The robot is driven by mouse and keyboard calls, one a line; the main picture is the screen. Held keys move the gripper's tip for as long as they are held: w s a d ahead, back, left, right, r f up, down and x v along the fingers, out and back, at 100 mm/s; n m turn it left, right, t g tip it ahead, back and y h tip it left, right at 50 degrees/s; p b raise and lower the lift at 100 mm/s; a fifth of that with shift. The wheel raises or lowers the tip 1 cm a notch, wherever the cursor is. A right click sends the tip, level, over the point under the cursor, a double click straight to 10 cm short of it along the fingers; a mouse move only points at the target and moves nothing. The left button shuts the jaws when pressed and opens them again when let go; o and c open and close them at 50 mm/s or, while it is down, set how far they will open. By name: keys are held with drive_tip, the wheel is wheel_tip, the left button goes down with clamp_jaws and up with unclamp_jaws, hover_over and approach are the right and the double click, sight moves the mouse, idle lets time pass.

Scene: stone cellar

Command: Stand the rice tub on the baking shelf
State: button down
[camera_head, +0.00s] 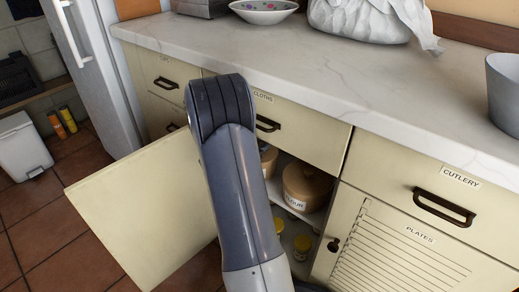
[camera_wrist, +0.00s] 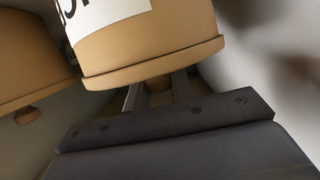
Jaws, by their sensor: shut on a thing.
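In the wrist view my gripper (camera_wrist: 158,92) is shut on the knob of a tan tub (camera_wrist: 150,45). Its white label is cut off by the frame edge, and I cannot read which tub it is. A second tan tub (camera_wrist: 30,60) is beside it at left. In the head view my arm hides the gripper. An open cupboard holds a brown lidded tub (camera_head: 308,184), whose label appears to read FLOUR, on a shelf (camera_head: 314,219). Another tan tub (camera_head: 269,160) is partly hidden behind my arm. No rice label is readable.
The open cupboard door (camera_head: 145,210) juts out at left. Small yellow-lidded jars (camera_head: 302,247) stand below the shelf. The marble counter (camera_head: 310,70) above bears a patterned bowl (camera_head: 263,12), a white bag (camera_head: 362,18) and a grey container (camera_head: 505,90). A PLATES cupboard (camera_head: 400,245) is shut at right.

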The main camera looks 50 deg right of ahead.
drive_tip(key=c, duration=1.2)
unclamp_jaws()
drive_tip(key=shift+c, duration=0.2)
drive_tip(key=shift+a+r, duration=0.15)
drive_tip(key=shift+r, duration=0.1)
drive_tip(key=p+v, duration=0.4)
drive_tip(key=v, duration=0.7)
drive_tip(key=shift+a, duration=0.3)
